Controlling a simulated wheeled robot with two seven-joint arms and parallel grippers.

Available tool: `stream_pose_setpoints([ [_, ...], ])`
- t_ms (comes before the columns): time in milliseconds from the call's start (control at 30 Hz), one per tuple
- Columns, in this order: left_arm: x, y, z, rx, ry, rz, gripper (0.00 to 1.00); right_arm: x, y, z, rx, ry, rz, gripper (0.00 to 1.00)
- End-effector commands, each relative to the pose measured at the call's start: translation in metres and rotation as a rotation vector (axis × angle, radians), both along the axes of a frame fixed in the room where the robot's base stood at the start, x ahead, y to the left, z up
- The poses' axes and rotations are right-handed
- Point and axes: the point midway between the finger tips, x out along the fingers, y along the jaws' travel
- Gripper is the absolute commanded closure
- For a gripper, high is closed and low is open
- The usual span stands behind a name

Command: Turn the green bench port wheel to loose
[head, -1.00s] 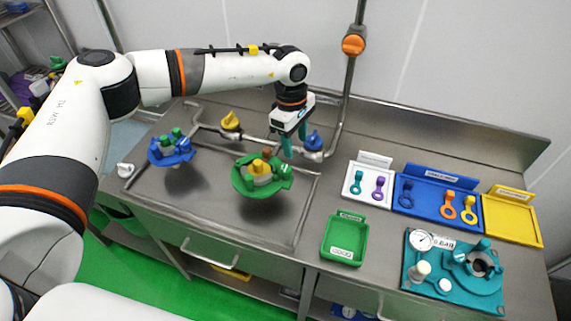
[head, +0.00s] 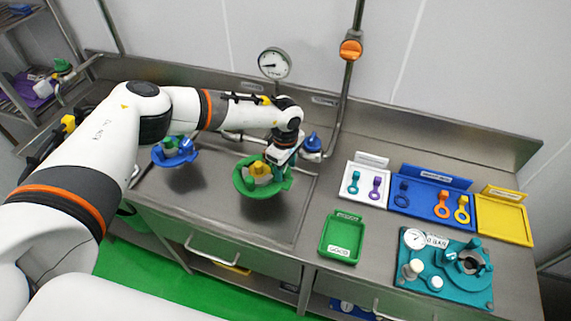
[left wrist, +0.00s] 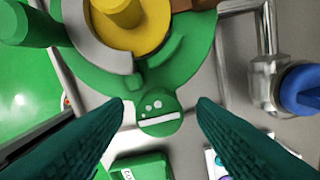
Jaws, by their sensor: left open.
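The green bench port (head: 246,190) sits on the steel bench, with a yellow piece (head: 260,169) on top. In the left wrist view the green port body (left wrist: 190,55) fills the top, around the yellow piece (left wrist: 118,25). A rounded green lobe (left wrist: 159,112) with a white bar and white dots juts from it. My left gripper (left wrist: 159,122) is open, its teal fingers on either side of the lobe, with gaps visible. In the head view my left gripper (head: 281,160) is at the port's right side, fingertips mostly hidden. My right gripper is not in view.
A blue port (head: 184,158) stands left, partly behind my arm. A blue valve handle (head: 312,142) on a pipe is close right of the gripper. A green tray (head: 328,250), white tray (head: 378,201), blue tray (head: 424,210), yellow tray (head: 503,220) and teal gauge board (head: 466,292) lie right.

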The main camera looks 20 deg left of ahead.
Motion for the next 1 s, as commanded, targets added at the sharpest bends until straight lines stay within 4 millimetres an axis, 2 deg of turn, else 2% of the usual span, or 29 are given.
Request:
stream_pose_setpoints([
  [233,0.000,0.000,-0.001,-0.001,0.000,-0.001,0.48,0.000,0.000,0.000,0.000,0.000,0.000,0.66],
  [267,0.000,0.000,-0.001,-0.001,0.000,-0.001,0.52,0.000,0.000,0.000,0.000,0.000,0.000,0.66],
  [500,0.000,0.000,-0.001,-0.001,0.000,0.000,0.91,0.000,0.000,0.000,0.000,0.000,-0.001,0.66],
  [533,0.000,0.000,-0.001,-0.001,0.000,0.000,0.93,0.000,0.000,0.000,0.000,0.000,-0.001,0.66],
  [767,0.000,0.000,-0.001,-0.002,0.001,0.021,0.93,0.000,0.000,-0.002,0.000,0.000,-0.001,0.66],
  [1000,0.000,-0.001,-0.003,-0.003,0.000,0.131,0.93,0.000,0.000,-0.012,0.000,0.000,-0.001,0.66],
])
